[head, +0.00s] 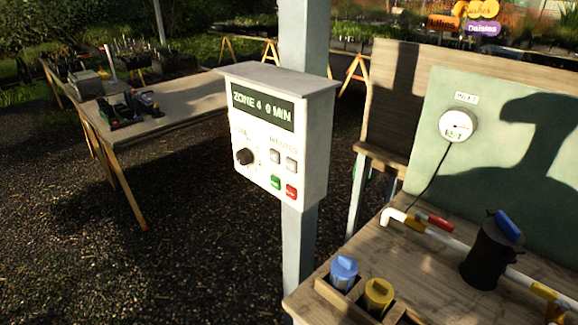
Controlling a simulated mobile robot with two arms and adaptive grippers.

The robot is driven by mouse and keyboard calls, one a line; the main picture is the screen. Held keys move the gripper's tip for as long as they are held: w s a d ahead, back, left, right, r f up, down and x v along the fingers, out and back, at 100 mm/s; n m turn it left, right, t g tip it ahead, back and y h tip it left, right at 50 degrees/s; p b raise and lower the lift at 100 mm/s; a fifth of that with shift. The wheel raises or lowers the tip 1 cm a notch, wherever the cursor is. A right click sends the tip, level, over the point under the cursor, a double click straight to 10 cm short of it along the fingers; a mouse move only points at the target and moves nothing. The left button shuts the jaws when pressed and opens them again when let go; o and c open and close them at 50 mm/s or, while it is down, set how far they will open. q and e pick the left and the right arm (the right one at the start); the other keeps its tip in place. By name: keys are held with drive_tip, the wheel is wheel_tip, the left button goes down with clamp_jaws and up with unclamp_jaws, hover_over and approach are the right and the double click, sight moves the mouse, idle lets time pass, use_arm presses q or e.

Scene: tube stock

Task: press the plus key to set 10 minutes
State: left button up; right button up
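A white control box (270,140) is fixed to a grey post (300,250). Its display (262,108) reads "ZONE 4 0 MIN". Below the display, at the right, are two grey keys, a left one (275,156) and a right one (291,165), under small lettering. Their marks are too small to tell which is plus. A black dial (244,157) is at the left of the panel. A green key (275,182) and a red key (291,192) sit lower down. Neither of my grippers shows in the head view.
At right, a wooden bench (440,279) carries a white pipe with a red-handled valve (440,222), a black filter housing (485,255), and blue (343,270) and yellow (378,294) capped items. A gauge (458,125) hangs behind. Space before the box looks clear.

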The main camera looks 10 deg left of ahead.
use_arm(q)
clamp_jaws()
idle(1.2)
